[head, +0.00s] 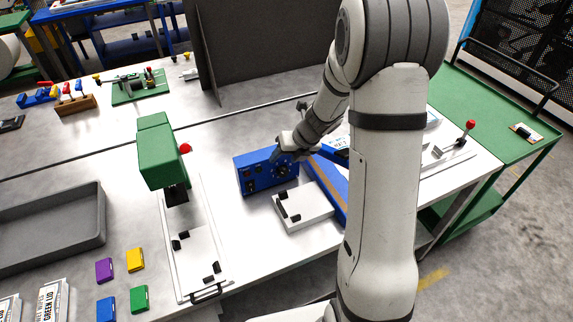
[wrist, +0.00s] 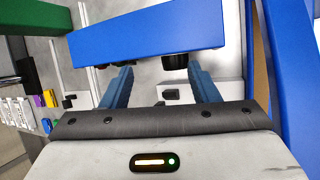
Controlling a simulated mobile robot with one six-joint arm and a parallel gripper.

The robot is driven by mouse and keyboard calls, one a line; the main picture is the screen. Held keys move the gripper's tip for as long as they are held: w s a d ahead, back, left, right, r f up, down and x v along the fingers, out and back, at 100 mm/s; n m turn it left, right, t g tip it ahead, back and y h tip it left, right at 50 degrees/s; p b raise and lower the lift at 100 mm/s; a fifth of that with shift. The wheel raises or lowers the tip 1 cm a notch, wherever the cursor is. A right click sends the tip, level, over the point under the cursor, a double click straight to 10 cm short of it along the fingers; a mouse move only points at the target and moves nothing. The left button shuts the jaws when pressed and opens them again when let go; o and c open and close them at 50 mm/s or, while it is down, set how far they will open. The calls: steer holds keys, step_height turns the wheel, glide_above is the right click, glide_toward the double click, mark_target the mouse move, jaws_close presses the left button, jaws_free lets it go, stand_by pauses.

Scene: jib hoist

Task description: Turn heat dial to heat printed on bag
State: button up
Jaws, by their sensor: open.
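The blue control box (head: 252,178) stands on the white table, with a round black dial (head: 282,171) on its front face. My gripper (head: 290,150) is close to the box at the dial's end; it is open and empty. In the wrist view the blue box (wrist: 145,35) lies ahead of my spread fingers (wrist: 161,75). A black knob (wrist: 175,62), probably the dial, sticks out from it between the fingers' lines, apart from both. The dial's setting is too small to read. White printed packs (head: 52,300) lie at the lower left; I can read "GREEN LID" but no heat value.
A green press head (head: 162,155) with a red knob stands left of the blue box. A white block with black stops (head: 303,205) sits in front of it. A grey tray (head: 50,230) and several coloured small blocks lie at left. My arm hides part of the right side.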

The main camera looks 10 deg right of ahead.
steer(key=shift+r, duration=1.85)
